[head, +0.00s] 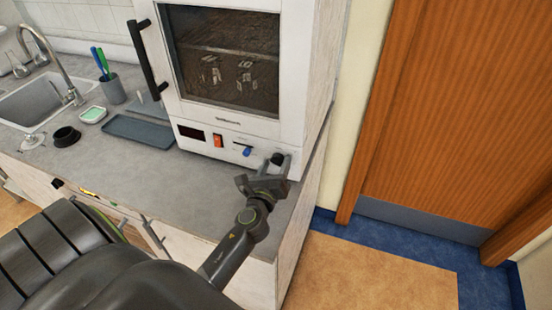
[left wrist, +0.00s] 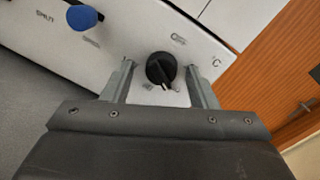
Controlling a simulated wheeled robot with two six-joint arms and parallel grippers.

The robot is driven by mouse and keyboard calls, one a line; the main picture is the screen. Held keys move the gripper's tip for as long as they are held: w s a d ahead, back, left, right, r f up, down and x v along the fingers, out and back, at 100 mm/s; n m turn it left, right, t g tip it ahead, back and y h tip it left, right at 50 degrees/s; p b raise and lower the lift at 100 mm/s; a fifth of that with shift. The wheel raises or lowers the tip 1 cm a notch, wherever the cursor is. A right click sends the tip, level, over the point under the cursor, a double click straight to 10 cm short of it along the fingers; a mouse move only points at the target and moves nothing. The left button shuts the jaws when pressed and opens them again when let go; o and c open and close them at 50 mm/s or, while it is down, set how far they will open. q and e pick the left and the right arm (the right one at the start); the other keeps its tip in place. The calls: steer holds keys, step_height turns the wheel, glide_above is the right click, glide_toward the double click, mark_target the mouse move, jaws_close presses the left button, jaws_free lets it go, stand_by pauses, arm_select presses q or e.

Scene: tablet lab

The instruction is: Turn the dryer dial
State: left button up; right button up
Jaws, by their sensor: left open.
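The dryer (head: 300,100) is a white cabinet with a dark glass door, standing on the counter. Its dial is a round black knob (left wrist: 161,67) with a white pointer mark on the lower front panel; in the head view the dial (head: 277,158) is small and partly covered by my gripper. My left gripper (head: 276,165) is at the panel's right end. In the left wrist view its two open fingers (left wrist: 160,72) stand on either side of the dial, with a visible gap on each side. My right gripper is not in view.
A blue knob (left wrist: 82,17) sits on the panel beside the dial, left of it in both views. A red switch (head: 218,140) is farther left. A grey tray (head: 138,131), a pen cup (head: 113,90) and a sink (head: 40,100) are on the counter. A wooden door (head: 470,110) is at right.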

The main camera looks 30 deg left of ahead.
arm_select(q)
steer(key=shift+s+d+r, duration=0.1)
steer(key=c, duration=1)
steer(key=shift+n, duration=0.3)
